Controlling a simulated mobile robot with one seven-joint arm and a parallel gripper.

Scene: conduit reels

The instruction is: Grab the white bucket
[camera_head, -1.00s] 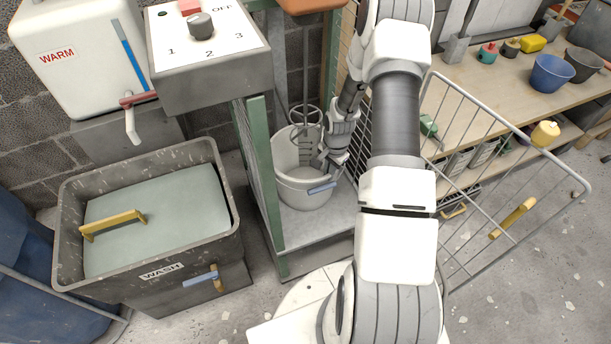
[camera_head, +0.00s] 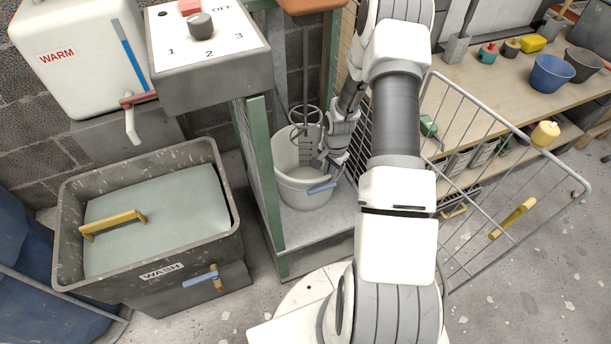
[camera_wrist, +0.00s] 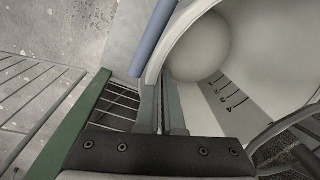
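The white bucket (camera_head: 304,188) stands upright on the grey floor of the green-framed mixer bay, with a blue-grey handle grip (camera_head: 322,188) on its front. A mixer whisk hangs down into it. My gripper (camera_head: 324,160) is at the bucket's right rim. In the wrist view, the two fingers of my gripper (camera_wrist: 163,105) are close together with the rim of the white bucket (camera_wrist: 178,40) running between them. Dark scale marks show on the bucket's inner wall. The lower fingertips are hard to make out.
The mixer whisk (camera_head: 305,122) is close to my gripper. A green post (camera_head: 264,175) bounds the bay on the left. An open wire-mesh gate (camera_head: 490,190) with a yellow handle stands at the right. A grey wash tub (camera_head: 150,270) stands at the left.

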